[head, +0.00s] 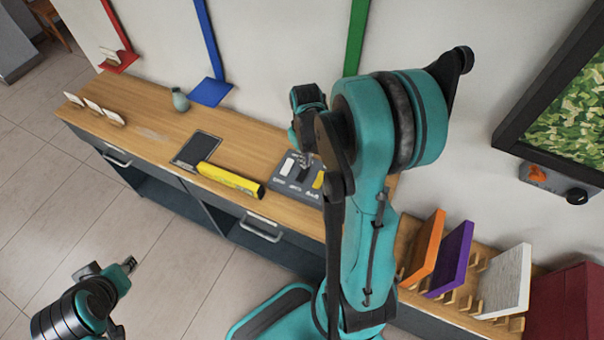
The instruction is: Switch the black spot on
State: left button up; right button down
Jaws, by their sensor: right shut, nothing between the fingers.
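A grey switch panel (283,186) sits on the wooden counter. It carries a white switch (287,166), a dark part beside it and a yellow switch (318,180) at the right. My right gripper (306,163) is shut and empty, with its tips over the dark middle part of the panel. I cannot tell whether the tips touch it. The arm hides the panel's right side. My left gripper (130,264) is at the lower left, above the floor and away from the counter; its fingers are too small to read. No black spot lamp is clearly visible.
A yellow box (231,180) and a black tablet-like slab (196,149) lie left of the panel. A vase (180,99) and small white cards (92,106) stand farther left. Orange (424,246), purple (450,260) and white (505,280) boards stand in a rack at right.

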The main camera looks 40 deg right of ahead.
jog(key=shift+f+b, duration=1)
jog(key=shift+f, duration=0.1)
dwell(0.4)
jog(key=shift+r, duration=0.1)
notch_tip(320, 180, up, 2)
jog(key=shift+r+p, duration=0.25)
jog(key=shift+p, duration=0.9)
jog(key=shift+r+p, duration=1.65)
jog(key=shift+r, duration=0.55)
jog(key=shift+f, duration=0.1)
